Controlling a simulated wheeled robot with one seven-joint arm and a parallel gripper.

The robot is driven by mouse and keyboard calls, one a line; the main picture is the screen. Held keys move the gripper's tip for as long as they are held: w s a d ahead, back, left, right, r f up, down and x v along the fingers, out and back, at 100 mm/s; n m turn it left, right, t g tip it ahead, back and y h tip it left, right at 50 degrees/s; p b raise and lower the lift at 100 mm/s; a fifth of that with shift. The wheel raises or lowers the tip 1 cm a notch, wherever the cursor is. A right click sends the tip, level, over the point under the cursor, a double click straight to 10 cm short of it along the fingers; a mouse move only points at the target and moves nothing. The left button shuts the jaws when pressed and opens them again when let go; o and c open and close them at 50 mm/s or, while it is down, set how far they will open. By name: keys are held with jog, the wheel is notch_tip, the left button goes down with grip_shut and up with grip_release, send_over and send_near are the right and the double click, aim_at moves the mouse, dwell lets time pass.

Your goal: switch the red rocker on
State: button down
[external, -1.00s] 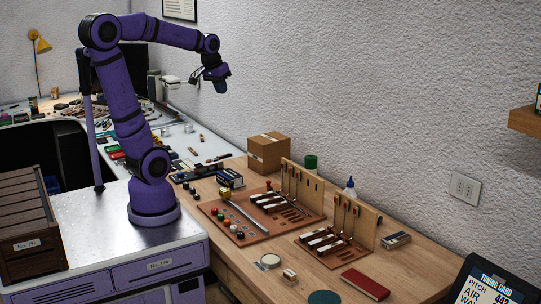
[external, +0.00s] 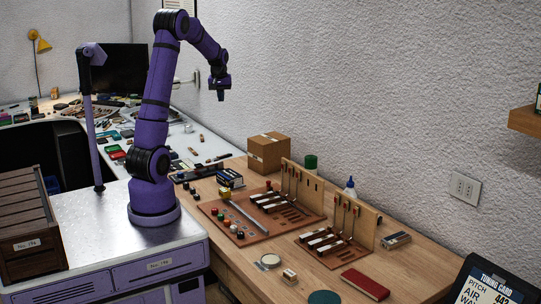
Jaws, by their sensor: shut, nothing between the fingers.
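My gripper (external: 220,94) is shut and empty. It hangs high in the air, pointing down, in front of the white wall and well above and behind the workbench. A larger brown board (external: 262,235) lies on the wooden bench with a piano action model on it. Along its left front edge is a row of small coloured controls (external: 227,222), some reddish and some green or dark. They are too small to tell which is the red rocker or how it is set. A small red knob (external: 269,184) stands at the board's back.
A second, smaller action model (external: 338,236) stands to the right. A cardboard box (external: 268,152), a green cylinder (external: 310,163) and a white bottle (external: 350,187) stand behind. A red block (external: 365,285) lies near the front. The air around my gripper is clear.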

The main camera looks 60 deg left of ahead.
jog(key=s+a+f+n+g, duration=0.1)
jog(key=s+a+f+n, duration=0.2)
jog(key=a+f, duration=1.1)
jog(key=s+a+f+n+g+h, duration=0.1)
jog(key=s+a+f+n, duration=0.2)
jog(key=s+a+f, duration=0.4)
jog(key=a+f, duration=0.7)
jog(key=shift+f+n+g, duration=0.25)
jog(key=shift+n+g, duration=0.05)
jog(key=shift+g, duration=0.1)
jog(key=f, duration=0.4)
jog(key=s+f, duration=0.1)
jog(key=f, duration=0.4)
jog(key=s+f, duration=0.1)
jog(key=f, duration=0.4)
jog(key=shift+d, duration=0.1)
